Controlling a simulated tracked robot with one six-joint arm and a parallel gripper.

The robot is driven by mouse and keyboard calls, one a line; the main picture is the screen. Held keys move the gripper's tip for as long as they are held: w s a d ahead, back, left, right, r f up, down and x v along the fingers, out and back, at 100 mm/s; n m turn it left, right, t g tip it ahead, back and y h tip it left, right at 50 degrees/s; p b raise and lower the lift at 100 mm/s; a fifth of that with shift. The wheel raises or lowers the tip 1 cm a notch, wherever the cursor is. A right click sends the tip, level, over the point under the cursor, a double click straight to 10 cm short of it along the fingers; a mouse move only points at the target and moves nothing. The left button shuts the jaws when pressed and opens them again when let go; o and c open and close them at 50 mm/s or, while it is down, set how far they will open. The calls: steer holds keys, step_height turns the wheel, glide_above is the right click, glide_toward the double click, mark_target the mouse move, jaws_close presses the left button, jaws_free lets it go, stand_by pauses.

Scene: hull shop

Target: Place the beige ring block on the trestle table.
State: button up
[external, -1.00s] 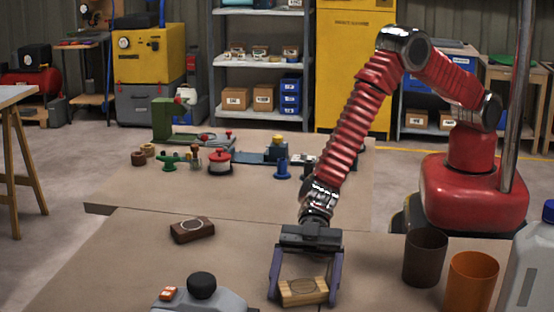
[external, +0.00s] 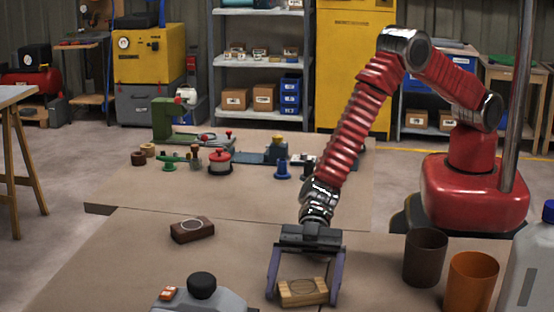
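The beige ring block (external: 303,292), a pale wooden block with a ring mark on top, is low in the middle of the external view and appears to rest on the near brown bench top. My gripper (external: 304,299) points down over it, one finger at each side. The fingers look open, with slim gaps beside the block; contact is hard to judge from here. A table with wooden trestle legs (external: 14,150) stands at the far left edge, apart from the bench.
A dark brown ring block (external: 192,230) lies left of my gripper. A grey tool with a black knob (external: 202,287) is at the front. A brown cup (external: 425,257), an orange cup (external: 470,283) and a jug (external: 532,265) stand right. The bench centre is clear.

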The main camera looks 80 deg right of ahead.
steer(key=shift+o, duration=1)
steer(key=shift+s+d+f, duration=0.1)
steer(key=shift+s+f, duration=0.15)
steer(key=shift+f, duration=0.45)
steer(key=shift+r, duration=0.45)
steer(key=v, duration=1.2)
steer(key=shift+w+r, duration=0.25)
steer(key=shift+r, duration=0.05)
steer(key=shift+r, duration=0.1)
steer(key=s+d+r+m+h, duration=0.2)
steer(key=d+r, duration=0.6)
steer(key=d, duration=0.2)
steer(key=s+d+r+m+h, duration=0.2)
steer(key=d+r+m, duration=0.1)
steer(key=d+r, duration=0.55)
steer(key=s+d+r+m+t+h, duration=0.2)
steer(key=s+d+m+h, duration=0.1)
steer(key=d, duration=0.8)
steer(key=s+d+r+m+t+h, duration=0.1)
steer(key=s+d+r+m+h, duration=0.1)
steer(key=d, duration=1)
steer(key=s+d+r+m+t+h, duration=0.2)
steer(key=s+d+m+h, duration=0.2)
steer(key=d+m, duration=0.4)
steer(key=s+d, duration=0.1)
steer(key=d, duration=0.2)
steer(key=shift+s+d+r+t+h, duration=0.2)
steer(key=shift+s+d+t+h, duration=0.1)
steer(key=shift+s+d, duration=0.1)
